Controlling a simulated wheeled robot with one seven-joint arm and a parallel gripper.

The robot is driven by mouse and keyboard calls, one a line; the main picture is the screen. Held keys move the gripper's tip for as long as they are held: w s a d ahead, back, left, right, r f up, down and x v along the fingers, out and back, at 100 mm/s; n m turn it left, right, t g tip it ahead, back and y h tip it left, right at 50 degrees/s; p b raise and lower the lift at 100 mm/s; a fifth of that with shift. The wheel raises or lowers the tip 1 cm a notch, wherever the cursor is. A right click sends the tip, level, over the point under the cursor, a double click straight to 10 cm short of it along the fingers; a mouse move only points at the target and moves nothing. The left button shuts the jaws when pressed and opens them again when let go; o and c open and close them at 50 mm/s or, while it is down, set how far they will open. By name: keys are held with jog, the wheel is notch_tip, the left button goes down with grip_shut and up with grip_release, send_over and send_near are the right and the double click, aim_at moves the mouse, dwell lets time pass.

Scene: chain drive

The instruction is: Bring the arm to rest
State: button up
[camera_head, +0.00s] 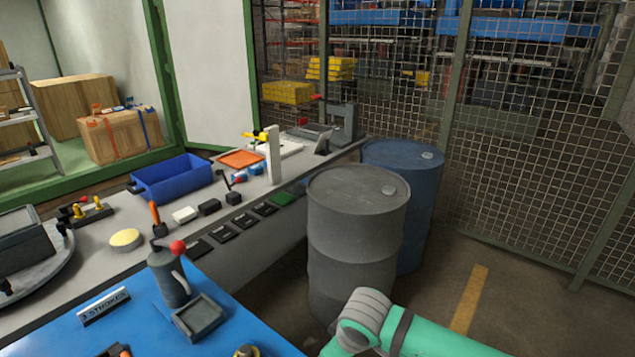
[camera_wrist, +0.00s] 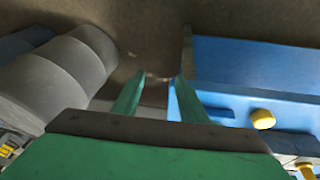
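My arm shows green and grey at the lower right of the head view, in front of the drums; its gripper end is outside that view. In the wrist view my gripper (camera_wrist: 160,88) has two green fingers standing apart with nothing between them. It is open and empty. Brown floor lies beyond the fingertips. The blue bench (camera_wrist: 250,65) is just right of the fingers, and the right finger overlaps its edge in the picture; I cannot tell whether they touch.
A grey drum (camera_head: 357,235) and a blue drum (camera_head: 420,200) stand beside the bench. The blue bench top (camera_head: 150,325) carries a grey pump with a red knob (camera_head: 172,278) and a small grey tray (camera_head: 199,317). A blue bin (camera_head: 172,180) sits behind. Open floor lies right.

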jog(key=s+d+f+m+t, duration=0.2)
jog(key=s+d+f+m, duration=0.1)
jog(key=s+d+f, duration=1.3)
jog(key=s+f+t, duration=0.1)
jog(key=s, duration=0.6)
jog(key=s+a+m+t, duration=0.3)
jog(key=s+a, duration=0.5)
jog(key=s, duration=0.3)
jog(key=a+r+m+t+h, duration=0.1)
jog(key=a+r+m+t, duration=0.2)
jog(key=a+r+t, duration=0.3)
jog(key=a+r, duration=0.4)
jog(key=a, duration=0.3)
jog(key=shift+s, duration=0.15)
